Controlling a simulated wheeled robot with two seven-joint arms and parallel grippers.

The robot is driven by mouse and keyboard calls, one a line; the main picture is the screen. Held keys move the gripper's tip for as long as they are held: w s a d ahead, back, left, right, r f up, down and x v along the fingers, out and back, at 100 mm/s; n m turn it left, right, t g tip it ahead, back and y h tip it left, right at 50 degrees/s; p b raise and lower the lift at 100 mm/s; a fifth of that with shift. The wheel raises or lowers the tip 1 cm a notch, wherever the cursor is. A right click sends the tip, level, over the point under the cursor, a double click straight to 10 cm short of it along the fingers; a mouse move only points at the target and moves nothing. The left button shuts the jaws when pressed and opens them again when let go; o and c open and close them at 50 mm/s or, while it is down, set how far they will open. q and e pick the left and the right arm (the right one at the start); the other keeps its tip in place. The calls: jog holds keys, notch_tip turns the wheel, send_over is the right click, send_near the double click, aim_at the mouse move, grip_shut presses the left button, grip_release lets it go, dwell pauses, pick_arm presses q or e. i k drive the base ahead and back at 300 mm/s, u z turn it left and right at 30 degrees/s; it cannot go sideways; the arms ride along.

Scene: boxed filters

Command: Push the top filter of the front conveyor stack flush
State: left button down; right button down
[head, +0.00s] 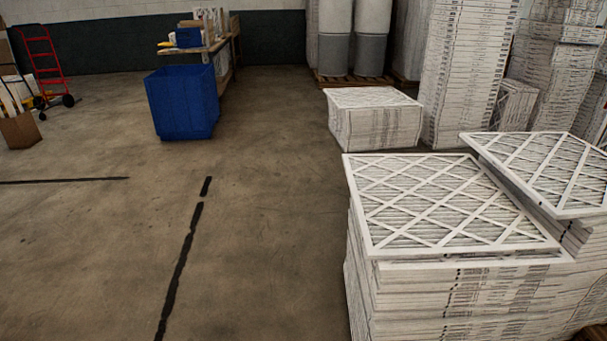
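Stacks of white-framed pleated filters stand at the lower right of the head view. The nearest stack (470,300) has a top filter (445,203) with a white diagonal lattice. I cannot make out a conveyor under the stacks. Neither of my grippers shows in this view.
A lower filter stack (375,127) stands behind, with tall stacks (472,70) at the back right. A blue bin (182,102), a workbench (222,62) and a red hand truck (42,62) stand farther back. The concrete floor (95,245) at left is clear.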

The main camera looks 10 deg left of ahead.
aim_at(407, 206)
jog(key=u, duration=1.1)
jog(key=i, duration=2.25)
jog(key=z, duration=1.3)
jog(key=i, duration=0.45)
jog(key=z, duration=0.45)
